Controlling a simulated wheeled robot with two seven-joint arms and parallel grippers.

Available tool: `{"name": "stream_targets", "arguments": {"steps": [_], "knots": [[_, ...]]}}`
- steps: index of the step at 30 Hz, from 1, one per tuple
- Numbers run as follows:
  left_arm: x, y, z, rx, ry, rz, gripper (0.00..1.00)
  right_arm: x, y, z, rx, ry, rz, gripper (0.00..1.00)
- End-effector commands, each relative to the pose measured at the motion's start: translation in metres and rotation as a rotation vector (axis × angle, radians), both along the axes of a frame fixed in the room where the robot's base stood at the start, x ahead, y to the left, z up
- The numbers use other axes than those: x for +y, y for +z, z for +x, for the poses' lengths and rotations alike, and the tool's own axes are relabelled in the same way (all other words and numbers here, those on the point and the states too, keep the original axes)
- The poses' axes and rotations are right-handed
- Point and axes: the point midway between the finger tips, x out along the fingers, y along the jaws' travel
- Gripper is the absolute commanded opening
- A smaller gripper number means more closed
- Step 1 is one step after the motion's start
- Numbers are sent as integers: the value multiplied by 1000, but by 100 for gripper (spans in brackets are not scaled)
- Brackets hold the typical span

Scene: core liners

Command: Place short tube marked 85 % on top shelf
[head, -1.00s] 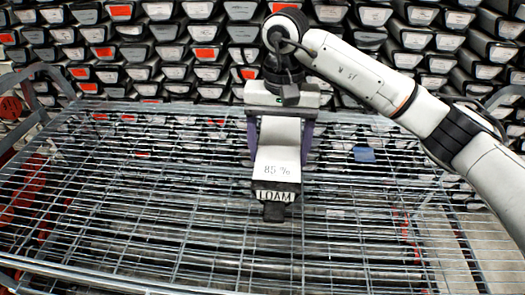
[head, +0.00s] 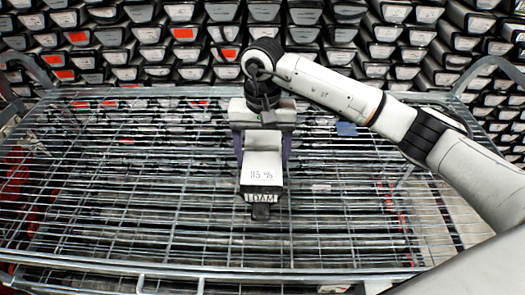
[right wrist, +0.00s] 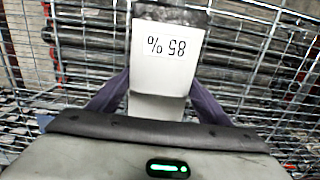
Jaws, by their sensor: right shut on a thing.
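The tube points toward the camera, over the wire top shelf (head: 130,215) of a cart. I cannot tell whether it touches the wires. In the right wrist view the tube (right wrist: 160,65) lies between the purple fingers, its label upside down. My left gripper is not in view.
The wire shelf is bare over most of its area, with a raised rail along its edges. A small blue item (head: 346,129) shows near its back right. Stacked dark tubes with white and red labels (head: 225,53) fill the background.

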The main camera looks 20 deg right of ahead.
Motion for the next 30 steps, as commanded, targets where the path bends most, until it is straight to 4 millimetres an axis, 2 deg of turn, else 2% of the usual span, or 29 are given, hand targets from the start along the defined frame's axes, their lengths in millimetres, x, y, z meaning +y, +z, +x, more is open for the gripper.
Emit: {"name": "stream_targets", "arguments": {"steps": [1, 2, 5, 13, 17, 20, 30], "knots": [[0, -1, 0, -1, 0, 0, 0, 0, 2, 2, -6, 0, 2, 11], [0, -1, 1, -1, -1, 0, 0, 0, -1, 0, 0, 0, 0, 75], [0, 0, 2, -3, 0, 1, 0, 0, 0, 0, 0, 0, 0, 90], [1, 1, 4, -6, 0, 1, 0, 0, 0, 0, 0, -1, 0, 90], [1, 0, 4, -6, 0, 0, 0, 0, 8, 1, -3, 0, 0, 90], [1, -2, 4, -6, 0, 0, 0, -1, 22, 3, -5, -1, 0, 90], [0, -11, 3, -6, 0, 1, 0, -2, 93, 5, -4, -1, -1, 90]]}}
